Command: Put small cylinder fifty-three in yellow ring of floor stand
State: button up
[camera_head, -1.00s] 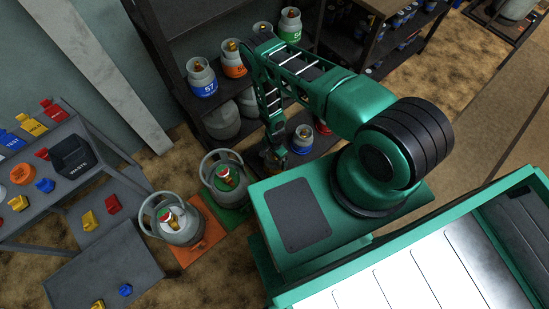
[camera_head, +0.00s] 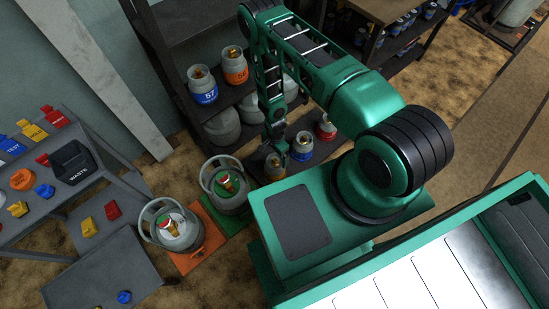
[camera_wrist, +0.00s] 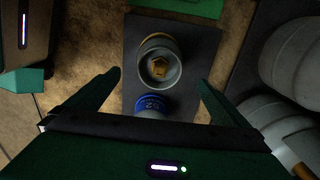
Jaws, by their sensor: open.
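A small grey cylinder (camera_head: 275,168) with a brass valve stands upright at the left end of the dark floor stand (camera_head: 258,166). I cannot read its number, so I cannot confirm it is fifty-three. The wrist view shows this cylinder (camera_wrist: 160,72) from above, with a yellowish band at its far edge that may be the yellow ring. My gripper (camera_head: 283,150) is just above it. In the wrist view my gripper (camera_wrist: 160,78) is open, with one finger at each side of the cylinder and visible gaps between.
A blue-marked cylinder (camera_head: 302,146) and a red-marked one (camera_head: 325,127) stand along the same stand. Two larger grey cylinders, on a green mat (camera_head: 234,222) and an orange mat (camera_head: 207,240), are to the left. Shelves with cylinders (camera_head: 202,85) rise behind.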

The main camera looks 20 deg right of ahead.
jog(key=shift+r, duration=0.45)
jog(key=w+d+r+n, duration=0.1)
jog(key=w+d+r, duration=0.15)
jog(key=r, duration=0.45)
jog(key=w+d+r+n+h, duration=0.1)
jog(key=w+d+r, duration=0.1)
jog(key=w+r, duration=0.35)
jog(key=w+d+r, duration=0.1)
jog(key=d+r, duration=0.2)
jog(key=r, duration=0.6)
jog(key=s+d+r+n, duration=0.1)
jog(key=d+r, duration=0.3)
jog(key=r, duration=0.7)
jog(key=s+d+r+n, duration=0.1)
jog(key=d+r, duration=0.3)
jog(key=r, duration=0.7)
jog(key=s+d+r+n, duration=0.1)
jog(key=s+d+r, duration=0.1)
jog(key=s+r, duration=0.85)
jog(key=s+d+r+n, duration=0.2)
jog(key=s+r, duration=0.7)
jog(key=r, duration=0.2)
jog(key=s+a+r+n+y, duration=0.1)
jog(key=s+a+r, duration=0.1)
jog(key=s, duration=0.9)
jog(key=shift+r, duration=0.75)
jog(key=shift+w+a, duration=0.1)
